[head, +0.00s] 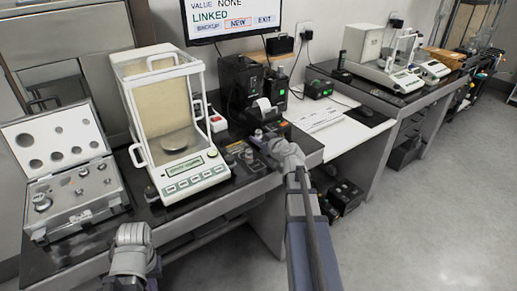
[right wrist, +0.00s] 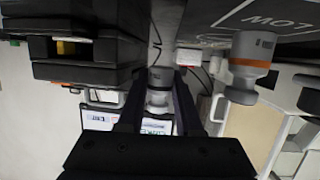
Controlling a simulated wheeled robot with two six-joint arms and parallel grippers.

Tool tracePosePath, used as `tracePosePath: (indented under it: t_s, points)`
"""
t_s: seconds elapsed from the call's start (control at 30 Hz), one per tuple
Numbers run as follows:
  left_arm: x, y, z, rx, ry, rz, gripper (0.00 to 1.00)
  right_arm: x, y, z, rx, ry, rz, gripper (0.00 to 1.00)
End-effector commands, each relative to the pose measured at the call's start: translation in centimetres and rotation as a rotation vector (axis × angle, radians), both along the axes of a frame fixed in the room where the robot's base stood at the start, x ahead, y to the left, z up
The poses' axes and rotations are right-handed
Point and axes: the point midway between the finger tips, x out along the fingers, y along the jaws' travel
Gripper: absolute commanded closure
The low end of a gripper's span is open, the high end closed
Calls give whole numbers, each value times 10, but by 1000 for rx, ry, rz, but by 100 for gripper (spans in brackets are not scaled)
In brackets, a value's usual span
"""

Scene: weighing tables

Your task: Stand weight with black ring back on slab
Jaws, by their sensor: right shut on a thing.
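My right gripper (head: 268,139) is at the dark slab's right part on the near table. In the right wrist view, which is upside down, its two fingers (right wrist: 158,105) are shut on a small silver weight (right wrist: 158,98) with a dark band. Whether this weight touches the slab is unclear. The slab (right wrist: 215,30) carries the word LOW and a silver weight with an orange ring (right wrist: 243,75), apart from the fingers. In the head view, small weights (head: 249,156) show on the slab. My left gripper (head: 133,236) is low at the left; its jaws are not clear.
A glass-sided balance (head: 181,185) stands left of the slab. An open weight case (head: 85,203) lies at the far left. A black printer (head: 262,108) and a monitor (head: 232,22) stand behind the slab. White papers (head: 315,118) lie to the right.

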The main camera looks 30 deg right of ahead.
Motion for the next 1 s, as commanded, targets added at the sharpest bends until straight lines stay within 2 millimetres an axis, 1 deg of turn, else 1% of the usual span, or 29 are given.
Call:
tracePosePath:
  t_s: [0.03,0.23,0.53,0.67,0.7,0.93,1.0]
  points:
    - [0,0,-10,0,0,0,100,0,0,-10,0,0,0,100]
    - [0,0,-33,0,0,0,100,0,0,-33,0,0,0,100]
    - [0,0,-32,0,0,0,100,0,0,-32,0,0,0,100]
    - [0,0,-36,0,0,0,100,0,0,-36,0,0,0,100]
    - [0,0,-35,0,0,0,100,0,0,-35,0,0,0,63]
    - [0,0,-35,0,0,0,100,0,0,-35,0,0,0,37]
    - [0,0,-35,0,0,0,100,0,0,-35,0,0,0,36]
